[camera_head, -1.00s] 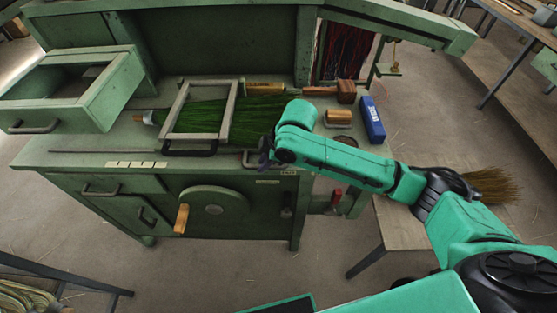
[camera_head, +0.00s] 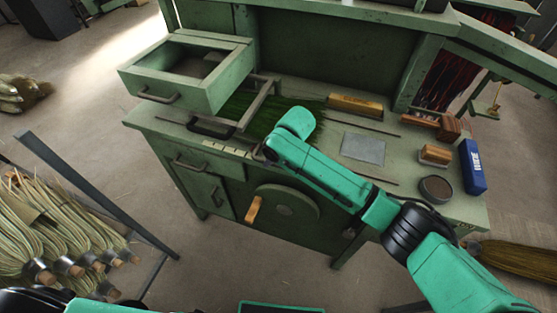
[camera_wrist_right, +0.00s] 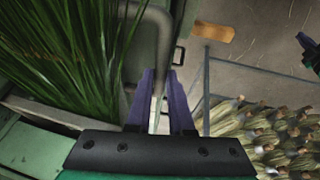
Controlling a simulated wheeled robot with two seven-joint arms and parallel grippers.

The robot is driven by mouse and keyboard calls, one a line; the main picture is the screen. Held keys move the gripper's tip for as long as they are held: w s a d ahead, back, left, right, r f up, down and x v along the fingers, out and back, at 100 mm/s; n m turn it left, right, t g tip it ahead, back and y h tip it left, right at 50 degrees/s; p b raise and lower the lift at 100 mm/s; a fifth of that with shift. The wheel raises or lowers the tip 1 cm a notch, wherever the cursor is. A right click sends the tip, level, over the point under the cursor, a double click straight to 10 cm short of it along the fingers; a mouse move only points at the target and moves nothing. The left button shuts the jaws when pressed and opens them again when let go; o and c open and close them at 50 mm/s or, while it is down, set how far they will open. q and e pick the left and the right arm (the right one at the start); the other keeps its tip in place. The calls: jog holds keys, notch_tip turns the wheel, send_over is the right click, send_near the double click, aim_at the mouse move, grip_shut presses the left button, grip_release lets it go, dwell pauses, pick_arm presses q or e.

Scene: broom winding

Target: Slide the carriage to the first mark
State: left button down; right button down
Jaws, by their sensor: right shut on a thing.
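The carriage (camera_head: 256,103) is a grey frame lying across green bristles (camera_head: 245,105) on the bench. Its left part is hidden behind the open drawer. Its dark handle (camera_head: 210,128) faces the bench's front edge, above a row of pale marks (camera_head: 222,148). My right gripper (camera_head: 266,154) is low at the front edge, just right of the frame, its fingers mostly hidden by my arm. In the right wrist view the purple fingers (camera_wrist_right: 160,76) are shut on a bent grey bar (camera_wrist_right: 163,35), which looks like the carriage handle, beside the bristles.
The open drawer (camera_head: 208,92) juts out above the left of the bench. A wooden block (camera_head: 435,154), a round dark tin (camera_head: 435,189) and a blue box (camera_head: 472,167) stand at the right. A crank handle (camera_head: 253,209) sticks out in front. Brooms (camera_head: 60,235) lie at lower left.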

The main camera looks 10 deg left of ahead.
jog(key=shift+w+a, duration=0.25)
jog(key=shift+a, duration=0.65)
pick_arm(q)
jog(key=shift+w+a, duration=0.1)
jog(key=shift+a, duration=0.3)
jog(key=shift+d, duration=0.15)
pick_arm(e)
jog(key=shift+d, duration=0.1)
jog(key=c, duration=0.8)
grip_release()
pick_arm(q)
jog(key=shift+f+b, duration=0.85)
jog(key=shift+f, duration=0.05)
pick_arm(e)
jog(key=v, duration=1.4)
jog(key=shift+d+r, duration=0.15)
jog(key=shift+r, duration=0.15)
jog(key=shift+s, duration=0.1)
